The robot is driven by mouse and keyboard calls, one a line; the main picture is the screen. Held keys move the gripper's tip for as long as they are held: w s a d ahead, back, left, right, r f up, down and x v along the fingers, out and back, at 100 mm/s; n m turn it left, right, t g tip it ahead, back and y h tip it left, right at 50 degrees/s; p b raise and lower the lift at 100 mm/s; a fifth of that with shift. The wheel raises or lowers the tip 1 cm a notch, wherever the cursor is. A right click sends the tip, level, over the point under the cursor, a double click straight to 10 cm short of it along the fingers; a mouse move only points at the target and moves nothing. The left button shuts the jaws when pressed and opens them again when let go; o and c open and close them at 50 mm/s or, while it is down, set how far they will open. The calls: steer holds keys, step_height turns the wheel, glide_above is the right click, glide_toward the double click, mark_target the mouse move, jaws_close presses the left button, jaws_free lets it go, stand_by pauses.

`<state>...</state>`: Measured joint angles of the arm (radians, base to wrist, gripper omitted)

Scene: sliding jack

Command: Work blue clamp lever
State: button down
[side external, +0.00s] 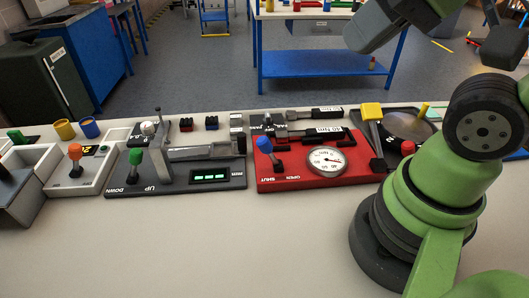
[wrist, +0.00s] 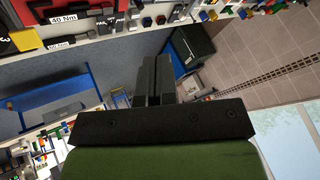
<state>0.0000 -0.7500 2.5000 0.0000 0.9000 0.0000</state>
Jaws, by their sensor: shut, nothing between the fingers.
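The blue clamp lever (side external: 264,142) is a short lever with a blue knob on the left part of a red base (side external: 310,181). It leans up and to the left from its dark foot, on the side of the "SHUT" label; "OPEN" is printed to the right. A round dial gauge (side external: 327,160) sits beside it on the base. My gripper (wrist: 156,75) is shut and empty in the wrist view, its dark fingers pressed together. It is raised well away from the lever. The blue knob cannot be made out in the wrist view.
A dark jack base with a green-knobbed lever (side external: 136,157) stands left of the red base. A yellow-topped lever (side external: 371,111) rises at its right end. Torque wrenches (side external: 314,136) lie behind. The front of the white table (side external: 200,235) is clear.

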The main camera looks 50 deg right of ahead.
stand_by(0.3)
steer(key=c, duration=1.3)
jaws_free()
steer(key=shift+w, duration=0.15)
steer(key=o, duration=0.3)
steer(key=shift+w+r+g, duration=0.1)
steer(key=shift+w+g, duration=0.2)
steer(key=shift+w, duration=0.05)
steer(key=shift+o, duration=0.6)
steer(key=w+n+g, duration=0.1)
steer(key=w, duration=0.1)
steer(key=w+n+g, duration=0.1)
steer(key=w+g, duration=0.1)
steer(key=w, duration=0.1)
steer(key=shift+w+a+f+n+h, duration=0.1)
steer(key=shift+a+f+n+h, duration=0.1)
steer(key=shift+n+h, duration=0.15)
steer(key=n+g+h, duration=0.5)
steer(key=g, duration=0.2)
glide_toward(261, 139)
steer(key=f, duration=0.1)
steer(key=shift+y, duration=0.25)
steer(key=x, duration=1)
steer(key=shift+d+r, duration=0.15)
steer(key=shift+d, duration=0.15)
